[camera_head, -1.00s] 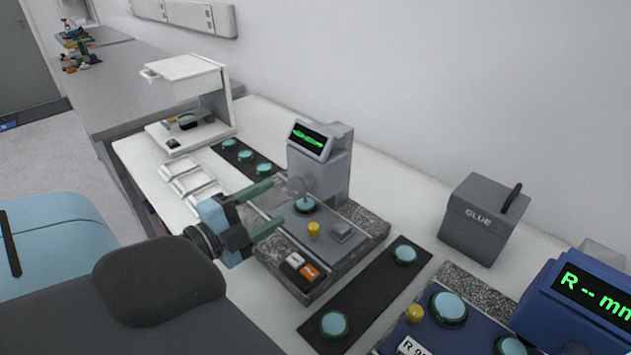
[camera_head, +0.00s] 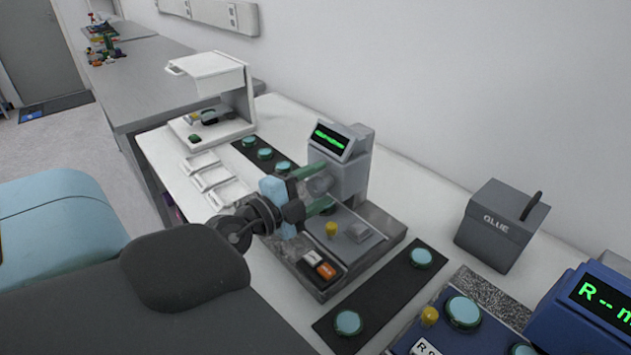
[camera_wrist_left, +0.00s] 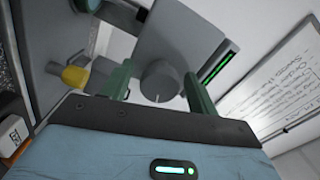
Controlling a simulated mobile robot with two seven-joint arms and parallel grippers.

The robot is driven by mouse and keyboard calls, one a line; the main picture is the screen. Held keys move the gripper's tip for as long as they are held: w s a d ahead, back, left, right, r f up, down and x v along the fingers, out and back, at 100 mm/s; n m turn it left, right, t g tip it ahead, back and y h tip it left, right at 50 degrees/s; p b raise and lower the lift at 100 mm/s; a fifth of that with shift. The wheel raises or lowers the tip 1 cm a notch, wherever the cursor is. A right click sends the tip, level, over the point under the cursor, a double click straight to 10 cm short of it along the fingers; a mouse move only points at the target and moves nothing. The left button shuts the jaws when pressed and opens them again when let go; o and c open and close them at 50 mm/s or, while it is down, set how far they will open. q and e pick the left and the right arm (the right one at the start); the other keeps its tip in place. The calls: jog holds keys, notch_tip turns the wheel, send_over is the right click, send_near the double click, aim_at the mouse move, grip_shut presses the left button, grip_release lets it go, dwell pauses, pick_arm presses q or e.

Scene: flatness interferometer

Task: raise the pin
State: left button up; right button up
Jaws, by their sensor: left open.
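The grey interferometer (camera_head: 348,172) stands on a dark granite-like base, with a small screen showing a green trace. A round grey knob (camera_wrist_left: 160,82) on its upright housing shows in the wrist view; it also shows in the head view (camera_head: 318,185). My left gripper (camera_head: 325,190) is open, its green fingers on either side of the knob; it also shows in the wrist view (camera_wrist_left: 158,74). I cannot tell whether the fingers touch the knob. A yellow piece (camera_head: 331,229) stands on the base plate; in the wrist view it is at left (camera_wrist_left: 76,76). I cannot identify the pin for certain.
White and orange switches (camera_head: 325,271) sit on the base's front. A black mat (camera_head: 385,295) with teal-rimmed discs lies to the right. A grey GLUE box (camera_head: 500,228) and a blue gauge (camera_head: 580,310) stand farther right. White trays (camera_head: 212,180) lie at left.

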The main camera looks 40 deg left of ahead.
pick_arm(q)
jog(key=shift+c, duration=0.3)
jog(key=c, duration=0.9)
